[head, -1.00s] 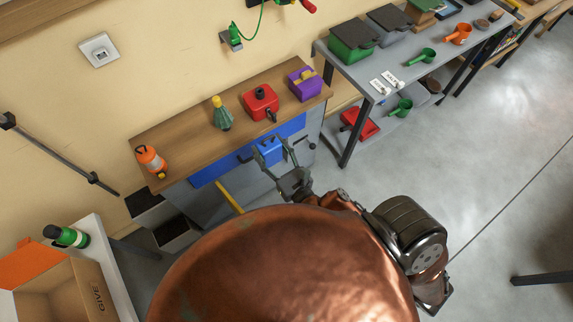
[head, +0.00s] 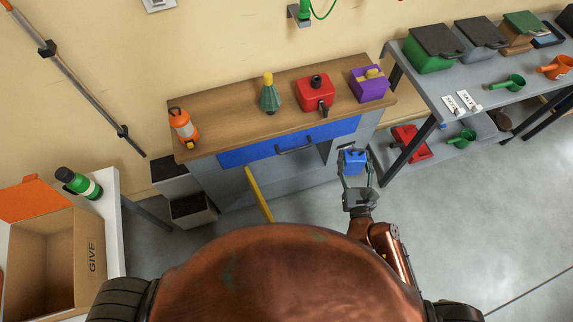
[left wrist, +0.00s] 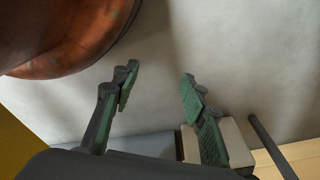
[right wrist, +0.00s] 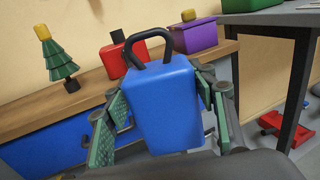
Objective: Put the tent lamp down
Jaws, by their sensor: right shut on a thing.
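The tent lamp, a blue boxy body with a dark loop handle (head: 354,161), is held in my right gripper (head: 356,176), in front of the bench's right end. In the right wrist view the lamp (right wrist: 164,108) stands nearly upright between the two green-padded fingers, handle up. My right gripper is shut on its sides, clear of the bench top. My left gripper (left wrist: 155,95) shows only in the left wrist view, its fingers apart with nothing between them, above the grey floor. The wooden bench (head: 225,132) has a blue drawer front (head: 250,153).
On the bench stand an orange lantern (head: 183,128), a green tree-like item (head: 270,97), a red box (head: 316,95) and a purple box (head: 369,86). Bench room is clear between lantern and tree. A grey shelf table (head: 455,75) stands right. A cardboard box (head: 40,262) sits left.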

